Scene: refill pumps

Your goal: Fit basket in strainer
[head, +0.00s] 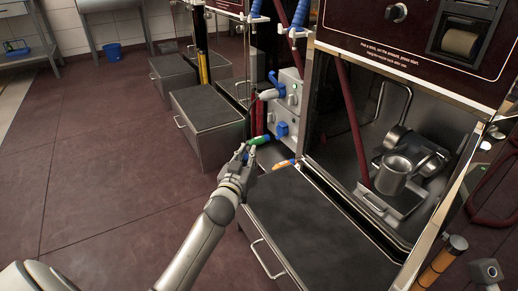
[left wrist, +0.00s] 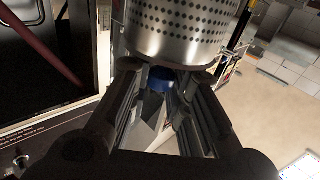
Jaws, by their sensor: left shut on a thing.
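My left gripper (head: 240,158) is at mid picture in the head view, beside the grey wall units. In the left wrist view its fingers (left wrist: 158,75) are drawn together at the lower rim of a shiny metal basket (left wrist: 180,25) with rows of small holes. They appear shut on that rim. The basket's far end is cut off by the picture's top edge. I cannot make the basket out in the head view. I cannot tell which part is the strainer. My right gripper does not show.
A dark-topped grey box (head: 320,222) stands in front of the bay, with another box (head: 207,112) further back. Metal pots (head: 396,172) sit in the bay. A green handle (head: 259,140) and blue-handled fittings (head: 281,129) are close to my gripper. The floor (head: 100,160) at left is clear.

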